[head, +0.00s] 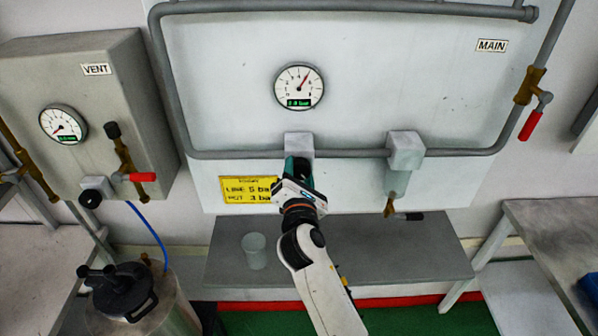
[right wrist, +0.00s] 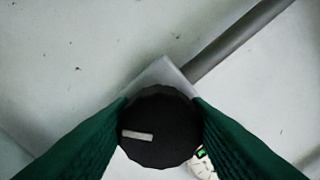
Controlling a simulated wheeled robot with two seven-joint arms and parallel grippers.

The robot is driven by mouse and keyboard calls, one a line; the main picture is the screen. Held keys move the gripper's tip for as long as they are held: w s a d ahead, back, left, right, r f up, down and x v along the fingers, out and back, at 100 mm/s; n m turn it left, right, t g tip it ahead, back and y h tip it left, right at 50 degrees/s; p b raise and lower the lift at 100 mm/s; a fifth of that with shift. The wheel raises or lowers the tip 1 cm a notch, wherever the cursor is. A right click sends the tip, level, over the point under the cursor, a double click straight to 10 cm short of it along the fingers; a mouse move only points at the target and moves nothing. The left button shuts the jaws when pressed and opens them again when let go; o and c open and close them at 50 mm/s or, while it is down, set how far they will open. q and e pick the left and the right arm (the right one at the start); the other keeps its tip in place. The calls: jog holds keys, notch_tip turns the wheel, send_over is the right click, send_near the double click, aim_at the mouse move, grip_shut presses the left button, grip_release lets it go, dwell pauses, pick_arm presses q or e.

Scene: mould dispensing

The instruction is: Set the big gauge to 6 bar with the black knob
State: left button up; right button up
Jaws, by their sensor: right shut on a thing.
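The big gauge (head: 299,87) is a round white dial on the main panel in the head view. Its red needle points up and to the right; its green digital readout is too small to read surely. The black knob (right wrist: 160,110) fills the middle of the right wrist view, with a white mark (right wrist: 137,135) at its lower left. My right gripper (head: 297,172) is shut on the knob, a green finger on each side. In the head view the gripper hides the knob, below a grey block (head: 299,143). My left gripper is not in view.
A yellow sign (head: 248,190) reading "LINE 5 ba" is partly covered by my right gripper. A filter bowl with a brass valve (head: 390,204) hangs to the right. The vent box (head: 85,110) with a small gauge is at left. A cup (head: 255,250) stands on the shelf below.

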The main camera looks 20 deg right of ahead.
jog(key=shift+m, duration=0.6)
jog(key=o, duration=1)
